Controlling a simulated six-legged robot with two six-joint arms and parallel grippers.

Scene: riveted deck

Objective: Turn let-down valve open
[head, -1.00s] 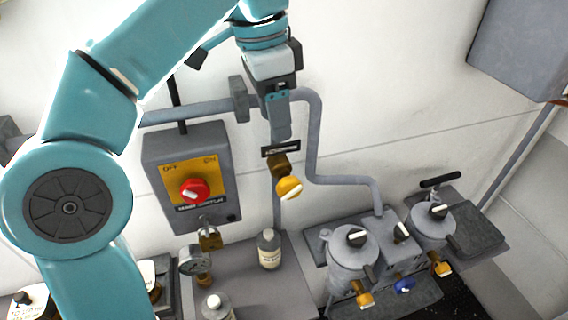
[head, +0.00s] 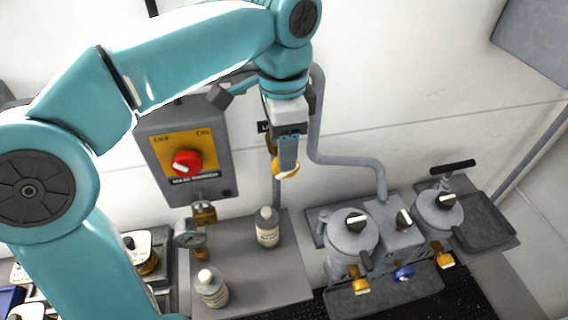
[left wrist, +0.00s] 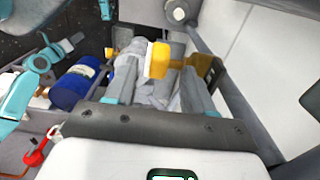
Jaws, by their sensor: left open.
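The let-down valve, with a yellow handle (head: 286,168), sits on the grey wall pipe to the right of the red switch box. My left gripper (head: 288,168) points down over it and hides most of the valve body. In the left wrist view, the yellow handle (left wrist: 158,60) stands between my two open fingers (left wrist: 160,88), and the brass-coloured part (left wrist: 201,64) is at the right finger. I cannot tell whether a finger touches the handle. My right gripper does not show.
The switch box (head: 217,155) with a red knob is left of the valve. Lidded grey pots (head: 350,245) with yellow and blue taps stand at the right.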

